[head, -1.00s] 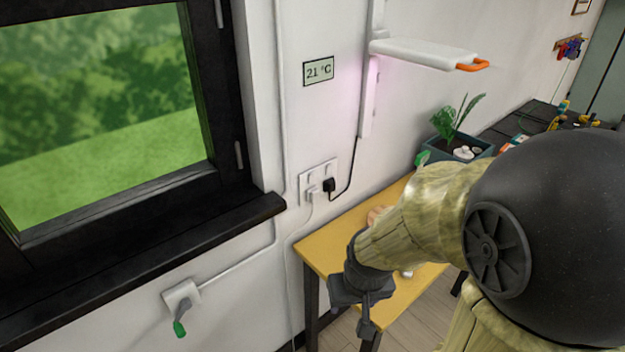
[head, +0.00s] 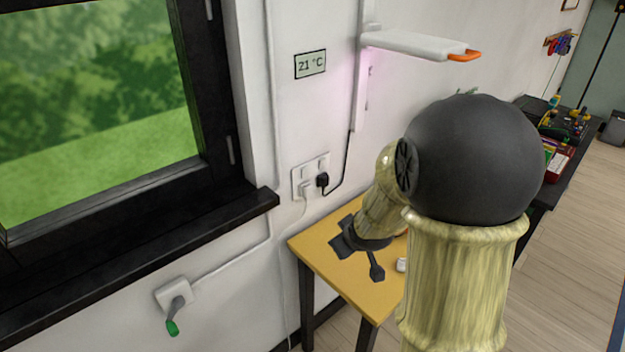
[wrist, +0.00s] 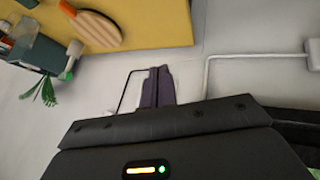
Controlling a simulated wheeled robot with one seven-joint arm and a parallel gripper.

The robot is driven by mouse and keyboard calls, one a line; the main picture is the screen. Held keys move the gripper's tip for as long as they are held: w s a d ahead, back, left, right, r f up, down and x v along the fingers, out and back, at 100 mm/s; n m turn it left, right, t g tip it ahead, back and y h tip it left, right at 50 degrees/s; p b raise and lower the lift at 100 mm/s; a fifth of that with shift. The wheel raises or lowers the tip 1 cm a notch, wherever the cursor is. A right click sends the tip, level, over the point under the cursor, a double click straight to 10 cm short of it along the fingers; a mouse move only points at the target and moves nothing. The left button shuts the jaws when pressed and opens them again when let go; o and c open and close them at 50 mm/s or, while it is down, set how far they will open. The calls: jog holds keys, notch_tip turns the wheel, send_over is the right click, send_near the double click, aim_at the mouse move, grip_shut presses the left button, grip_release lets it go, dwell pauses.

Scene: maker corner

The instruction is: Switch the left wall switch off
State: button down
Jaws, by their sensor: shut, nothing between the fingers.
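The left wall switch (head: 176,298) is a white box low on the wall below the window, with a grey lever and a green tip pointing downward. In the wrist view, part of its white box (wrist: 313,50) shows at the right edge; its lever is out of that frame. My gripper (head: 345,246) is shut and empty, to the right of the switch and well apart from it, in front of the yellow table as seen from the head. Its closed dark fingers (wrist: 157,77) show in the wrist view.
A black window frame with a sill (head: 140,262) sticks out above the switch. A socket plate (head: 310,177) with plugs and cables is on the wall. The yellow table (head: 318,250) stands right of the switch. A white lamp arm (head: 415,43) juts out higher up.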

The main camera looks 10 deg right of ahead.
jog(key=w+d+f+n+t+y+b, duration=0.1)
jog(key=w+n+t+y, duration=0.3)
jog(key=w+n, duration=0.4)
jog(key=w+d+f+n+t+y+b, duration=0.1)
jog(key=w+d+n+t+y+b, duration=0.2)
jog(key=n, duration=0.8)
jog(key=w+t+y, duration=0.2)
jog(key=w+y, duration=0.1)
jog(key=w, duration=0.1)
jog(key=shift+w+f+b, duration=0.3)
jog(key=shift+w+f, duration=0.1)
jog(key=shift+a, duration=0.1)
jog(key=p, duration=0.4)
send_near(306, 170)
jog(key=x, duration=0.7)
